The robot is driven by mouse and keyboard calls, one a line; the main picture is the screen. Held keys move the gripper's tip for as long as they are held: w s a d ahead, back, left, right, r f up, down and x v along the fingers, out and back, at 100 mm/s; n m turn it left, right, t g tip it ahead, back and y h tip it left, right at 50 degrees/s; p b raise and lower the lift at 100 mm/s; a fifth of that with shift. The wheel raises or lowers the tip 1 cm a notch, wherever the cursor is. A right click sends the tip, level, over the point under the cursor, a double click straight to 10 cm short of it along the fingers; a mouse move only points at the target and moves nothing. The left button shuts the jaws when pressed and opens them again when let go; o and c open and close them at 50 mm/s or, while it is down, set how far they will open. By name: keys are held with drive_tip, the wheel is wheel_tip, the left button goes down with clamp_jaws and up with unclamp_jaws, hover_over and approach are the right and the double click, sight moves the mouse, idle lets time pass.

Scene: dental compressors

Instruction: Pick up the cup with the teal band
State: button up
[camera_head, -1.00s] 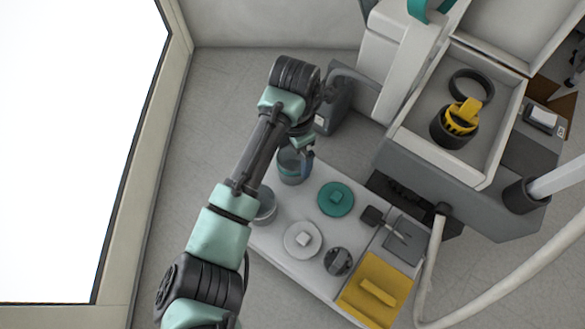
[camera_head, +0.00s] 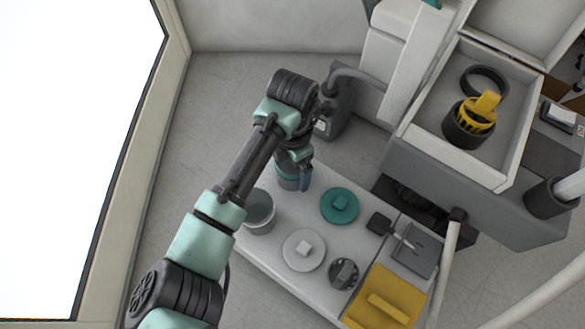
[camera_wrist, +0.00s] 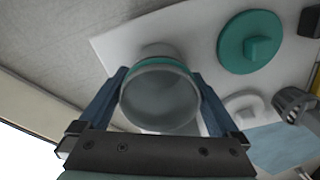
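The cup with the teal band (camera_head: 287,182) stands at the far left end of the low white table, partly hidden by my gripper (camera_head: 300,168). In the wrist view the same cup (camera_wrist: 160,98) shows its open, empty-looking mouth, with the teal band below the rim. My gripper's two blue fingers (camera_wrist: 160,72) straddle the cup, one on each side. They look spread, with no clear grip on the wall; contact is hard to judge.
A second grey cup (camera_head: 259,213) stands close by. The table (camera_head: 270,255) also holds a teal lid (camera_head: 340,205), a white lid (camera_head: 304,250), a dark grey knobbed part (camera_head: 343,273), a yellow lid (camera_head: 382,300) and a grey tray (camera_head: 415,250). A grey compressor cabinet (camera_head: 450,185) stands at right.

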drive_tip(key=c, duration=1)
drive_tip(key=shift+r, duration=0.1)
